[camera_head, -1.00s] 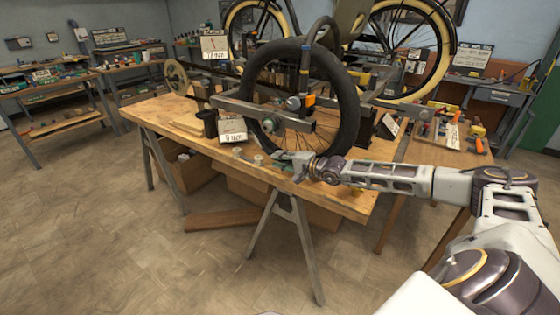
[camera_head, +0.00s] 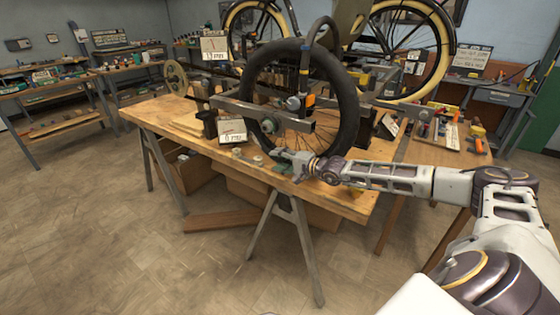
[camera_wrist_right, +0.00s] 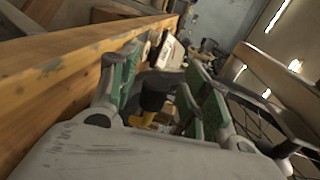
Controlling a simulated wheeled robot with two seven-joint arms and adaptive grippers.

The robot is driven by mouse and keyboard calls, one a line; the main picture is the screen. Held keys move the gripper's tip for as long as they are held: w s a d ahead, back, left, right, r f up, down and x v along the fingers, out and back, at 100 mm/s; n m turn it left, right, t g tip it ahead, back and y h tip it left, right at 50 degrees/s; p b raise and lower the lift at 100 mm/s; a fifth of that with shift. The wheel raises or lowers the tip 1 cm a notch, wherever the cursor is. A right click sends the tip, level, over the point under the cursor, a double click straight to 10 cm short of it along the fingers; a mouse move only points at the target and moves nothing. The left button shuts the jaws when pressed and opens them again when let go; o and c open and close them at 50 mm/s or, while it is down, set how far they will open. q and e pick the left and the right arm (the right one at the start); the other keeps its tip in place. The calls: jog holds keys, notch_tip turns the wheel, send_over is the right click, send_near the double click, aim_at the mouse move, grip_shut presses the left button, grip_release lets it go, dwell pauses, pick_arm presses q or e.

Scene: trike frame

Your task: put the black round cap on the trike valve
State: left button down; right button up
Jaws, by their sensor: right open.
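The trike wheel (camera_head: 352,100), with a black tyre, stands upright over the wooden bench. Its valve is too small to make out. My right gripper (camera_head: 280,162) is at the bench's front edge, just below the tyre, pointing left. In the right wrist view its green-padded fingers (camera_wrist_right: 155,92) are apart. A dark rounded thing (camera_wrist_right: 153,98) with a yellow part below it shows in the gap between them; I cannot tell whether it is the black cap or whether it lies farther back. My left gripper is out of view.
Two small pale round pieces (camera_head: 258,160) lie near the bench's front edge, left of my gripper. A small sign (camera_head: 232,130) and a black cup (camera_head: 208,123) stand behind them. A grey frame bar (camera_head: 265,115) crosses the wheel. The floor in front is clear.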

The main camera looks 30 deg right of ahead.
jog(key=shift+s+d, duration=0.1)
jog(key=shift+s, duration=0.15)
jog(key=shift+s+d, duration=0.25)
jog(key=shift+s, duration=0.25)
jog(key=v, duration=1)
jog(key=shift+s+r, duration=0.2)
dwell(0.6)
jog(key=shift+a, duration=0.1)
dwell(1.0)
